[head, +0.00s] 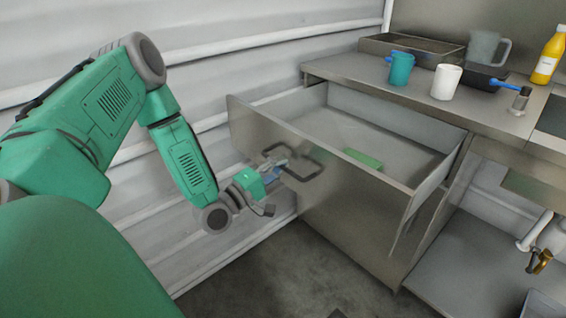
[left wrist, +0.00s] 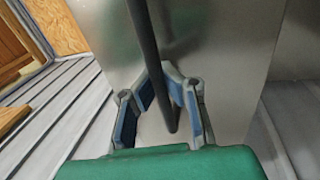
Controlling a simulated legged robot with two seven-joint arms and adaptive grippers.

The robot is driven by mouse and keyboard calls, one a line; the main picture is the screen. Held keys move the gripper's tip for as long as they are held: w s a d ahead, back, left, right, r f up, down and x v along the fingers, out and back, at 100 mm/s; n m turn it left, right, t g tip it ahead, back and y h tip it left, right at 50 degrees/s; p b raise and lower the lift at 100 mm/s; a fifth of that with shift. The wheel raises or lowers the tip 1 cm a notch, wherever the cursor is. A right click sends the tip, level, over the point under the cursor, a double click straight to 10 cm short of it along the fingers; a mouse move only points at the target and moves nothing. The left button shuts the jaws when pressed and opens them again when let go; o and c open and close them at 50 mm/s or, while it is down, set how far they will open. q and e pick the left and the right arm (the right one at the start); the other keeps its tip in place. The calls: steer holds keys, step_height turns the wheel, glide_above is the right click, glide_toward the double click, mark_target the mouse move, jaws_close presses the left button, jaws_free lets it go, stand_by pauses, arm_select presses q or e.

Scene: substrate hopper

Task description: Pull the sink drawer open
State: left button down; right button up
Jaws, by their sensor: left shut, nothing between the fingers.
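The metal sink drawer (head: 335,160) stands well out from under the counter in the head view, its inside showing. A dark bar handle (head: 305,168) sits on its front; it also crosses the left wrist view (left wrist: 148,50). My left gripper (head: 279,166) is at the handle. In the left wrist view its blue-lined fingers (left wrist: 165,72) come together at the tips, and the bar passes between the two fingers. Whether they touch the bar is hard to tell. My right gripper is not in view.
A green block (head: 363,158) lies in the drawer. On the counter (head: 480,110) stand a teal mug (head: 401,68), a white cup (head: 446,82), a pan (head: 478,80) and a yellow bottle (head: 550,55). A ribbed wall is behind my arm. Floor shows below the drawer.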

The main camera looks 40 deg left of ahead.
arm_select(q)
steer(key=c, duration=2.3)
jaws_free()
steer(key=shift+s+a+f, duration=0.1)
steer(key=shift+a+f, duration=0.1)
steer(key=shift+f, duration=0.05)
steer(key=o, duration=0.7)
steer(key=shift+a+f, duration=0.1)
steer(key=shift+a, duration=0.1)
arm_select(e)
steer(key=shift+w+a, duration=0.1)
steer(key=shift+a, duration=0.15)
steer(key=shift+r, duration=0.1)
arm_select(q)
steer(key=shift+s+d, duration=0.1)
steer(key=shift+s, duration=0.1)
steer(key=v, duration=1.1)
steer(key=shift+s, duration=0.15)
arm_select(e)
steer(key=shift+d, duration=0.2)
